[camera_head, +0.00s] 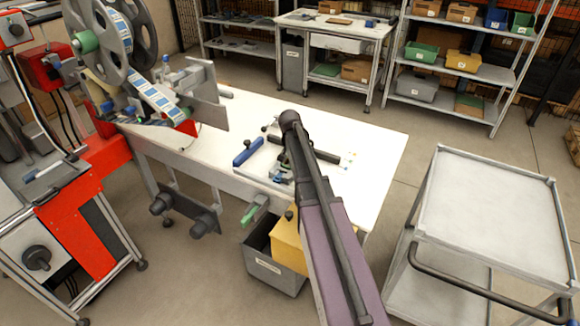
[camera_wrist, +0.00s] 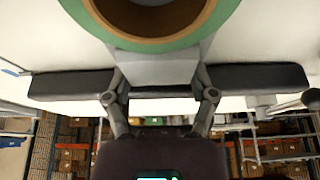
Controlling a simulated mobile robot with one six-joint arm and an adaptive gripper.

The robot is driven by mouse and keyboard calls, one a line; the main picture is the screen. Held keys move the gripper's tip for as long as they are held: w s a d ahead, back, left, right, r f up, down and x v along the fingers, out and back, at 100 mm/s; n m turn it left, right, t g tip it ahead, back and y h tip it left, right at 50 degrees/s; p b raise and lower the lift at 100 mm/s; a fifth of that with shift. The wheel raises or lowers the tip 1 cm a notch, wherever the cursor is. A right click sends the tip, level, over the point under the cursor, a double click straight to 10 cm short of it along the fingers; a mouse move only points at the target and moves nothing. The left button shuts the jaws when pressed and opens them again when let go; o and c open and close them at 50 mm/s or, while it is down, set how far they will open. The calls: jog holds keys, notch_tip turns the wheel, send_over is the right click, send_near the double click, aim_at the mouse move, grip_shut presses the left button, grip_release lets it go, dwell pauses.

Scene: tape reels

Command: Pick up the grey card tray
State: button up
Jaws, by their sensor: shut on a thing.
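In the wrist view, my gripper (camera_wrist: 160,78) has a finger on each side of a light grey piece, the grey card tray (camera_wrist: 155,65), and is shut on it. Only a part of the tray shows. A green ring with a brown core (camera_wrist: 150,42) fills the top middle of the wrist view and hides what lies behind it. A dark bar (camera_wrist: 265,77) runs across behind the fingers. In the head view my arm covers most of the gripper, and I cannot make out the tray there.
The white table (camera_head: 375,150) carries a blue bar (camera_head: 247,152) and small parts close to my arm. A reel machine (camera_head: 120,45) stands at the left. A grey bin (camera_head: 268,268) with a yellow box is below the table edge. A bare-topped cart (camera_head: 490,200) stands right.

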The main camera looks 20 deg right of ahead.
jog(key=shift+r, duration=0.15)
jog(key=shift+r+p, duration=1.6)
jog(key=shift+p, duration=0.15)
jog(key=s+a, duration=0.1)
jog(key=s, duration=0.4)
jog(key=s+a+r+p, duration=0.1)
jog(key=s+a, duration=0.1)
jog(key=s, duration=0.3)
jog(key=s+a, duration=0.1)
jog(key=s, duration=0.4)
jog(key=shift+s+a+r, duration=0.15)
jog(key=shift+a+r, duration=0.05)
jog(key=shift+s, duration=0.15)
